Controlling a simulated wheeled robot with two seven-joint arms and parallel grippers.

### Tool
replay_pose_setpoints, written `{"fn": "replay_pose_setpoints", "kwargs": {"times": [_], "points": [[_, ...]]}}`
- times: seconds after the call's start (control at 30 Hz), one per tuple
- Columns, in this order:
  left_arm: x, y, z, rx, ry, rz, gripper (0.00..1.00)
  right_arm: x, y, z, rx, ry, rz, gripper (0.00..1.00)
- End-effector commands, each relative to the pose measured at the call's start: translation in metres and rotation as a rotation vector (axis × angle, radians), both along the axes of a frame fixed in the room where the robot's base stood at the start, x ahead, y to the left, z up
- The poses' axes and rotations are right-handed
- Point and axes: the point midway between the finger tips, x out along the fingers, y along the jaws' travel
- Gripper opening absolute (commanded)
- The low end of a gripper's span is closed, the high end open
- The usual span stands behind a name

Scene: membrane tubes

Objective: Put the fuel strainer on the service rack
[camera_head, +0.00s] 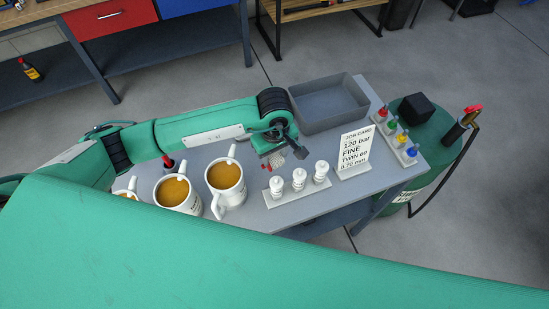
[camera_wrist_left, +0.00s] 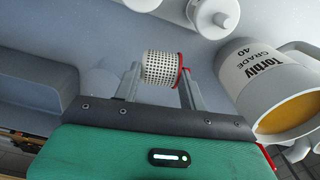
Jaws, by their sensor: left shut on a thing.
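My left gripper (camera_head: 276,158) is over the grey table, just behind a light rack (camera_head: 291,202) with three white capped cylinders on it. In the left wrist view the gripper (camera_wrist_left: 160,78) is shut on the fuel strainer (camera_wrist_left: 158,67), a white perforated cylinder with a red rim at its right end. The strainer lies sideways between the two fingers. In the head view it is small and partly hidden by the gripper. I cannot tell which rack is the service rack. My right gripper is not in view.
White mugs of amber liquid (camera_head: 224,188) stand left of the rack. A job card (camera_head: 354,152) stands right of it. An open grey bin (camera_head: 328,128) is behind, and a holder with several coloured-topped items (camera_head: 397,145) is at the right edge, near a green drum (camera_head: 432,150).

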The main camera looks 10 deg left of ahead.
Motion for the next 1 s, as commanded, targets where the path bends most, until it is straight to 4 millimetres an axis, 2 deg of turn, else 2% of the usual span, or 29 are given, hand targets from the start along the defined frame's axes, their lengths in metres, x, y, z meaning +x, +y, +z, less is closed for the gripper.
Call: {"fn": "replay_pose_setpoints", "kwargs": {"times": [0.3, 0.67, 0.7, 0.77, 0.8, 1.0], "points": [[-0.001, 0.0, -0.039, 0.0, 0.001, 0.001, 0.2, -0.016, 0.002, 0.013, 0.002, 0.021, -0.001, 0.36], [0.0, 0.0, -0.044, 0.001, -0.001, 0.0, 0.2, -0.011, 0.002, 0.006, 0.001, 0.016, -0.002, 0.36], [0.0, 0.0, -0.043, 0.001, -0.001, 0.0, 0.48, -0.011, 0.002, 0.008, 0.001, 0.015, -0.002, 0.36], [0.0, 0.0, -0.042, 0.0, 0.0, 0.0, 0.59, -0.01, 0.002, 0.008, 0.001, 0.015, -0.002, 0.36], [0.0, 0.0, -0.042, 0.0, 0.0, 0.0, 0.64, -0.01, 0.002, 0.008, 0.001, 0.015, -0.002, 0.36], [0.0, 0.0, -0.042, 0.001, 0.001, 0.0, 0.64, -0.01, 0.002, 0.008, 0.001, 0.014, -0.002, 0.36]]}}
